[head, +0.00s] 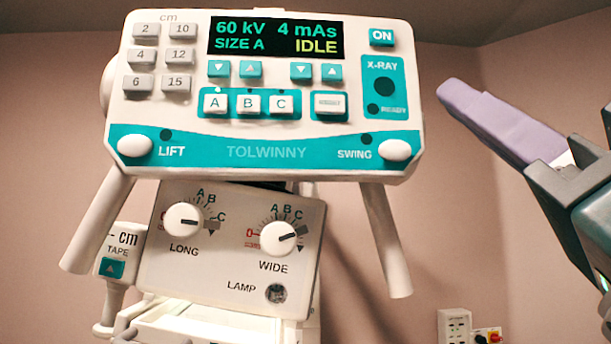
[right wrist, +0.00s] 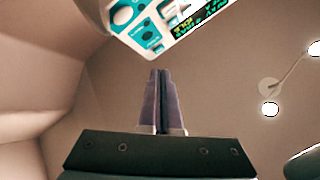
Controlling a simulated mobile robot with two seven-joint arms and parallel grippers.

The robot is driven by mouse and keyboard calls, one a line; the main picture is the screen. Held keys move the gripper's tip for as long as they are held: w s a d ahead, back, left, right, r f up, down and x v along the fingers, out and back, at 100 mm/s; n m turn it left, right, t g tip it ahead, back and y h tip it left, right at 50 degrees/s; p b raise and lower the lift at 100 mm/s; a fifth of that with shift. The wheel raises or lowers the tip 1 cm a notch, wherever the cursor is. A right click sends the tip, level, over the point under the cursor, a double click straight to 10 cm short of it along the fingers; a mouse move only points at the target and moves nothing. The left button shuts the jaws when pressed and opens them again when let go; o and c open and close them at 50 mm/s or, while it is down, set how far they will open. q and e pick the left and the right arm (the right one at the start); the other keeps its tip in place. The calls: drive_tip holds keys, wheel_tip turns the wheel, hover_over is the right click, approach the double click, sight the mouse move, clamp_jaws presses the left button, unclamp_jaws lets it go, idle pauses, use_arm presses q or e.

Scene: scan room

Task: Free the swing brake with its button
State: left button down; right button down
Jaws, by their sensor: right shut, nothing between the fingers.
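The swing brake button is the white oval knob (head: 394,148) beside the word SWING, at the lower right corner of the control panel (head: 200,150). A small dark lamp shows just above it. The panel's screen (head: 276,39) reads 60 kV, 4 mAs, SIZE A, IDLE. My right gripper (head: 446,90) is right of the panel in the head view, with its purple fingers shut and empty, apart from the button. In the right wrist view its fingers (right wrist: 158,75) are together, below the panel's corner (right wrist: 165,22). My left gripper is out of view.
The LIFT knob (head: 135,145) is at the panel's lower left. Two handles slope down below the panel, the right one (head: 387,240) under SWING. A box with LONG and WIDE dials (head: 230,245) hangs beneath. A wall box (head: 455,326) is at lower right.

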sight(395, 150)
drive_tip(key=shift+w+a+b, duration=0.15)
drive_tip(key=shift+w+b, duration=0.65)
drive_tip(key=shift+w, duration=3.6)
drive_tip(key=shift+w, duration=0.4)
drive_tip(key=shift+w, duration=0.4)
drive_tip(key=shift+s, duration=0.85)
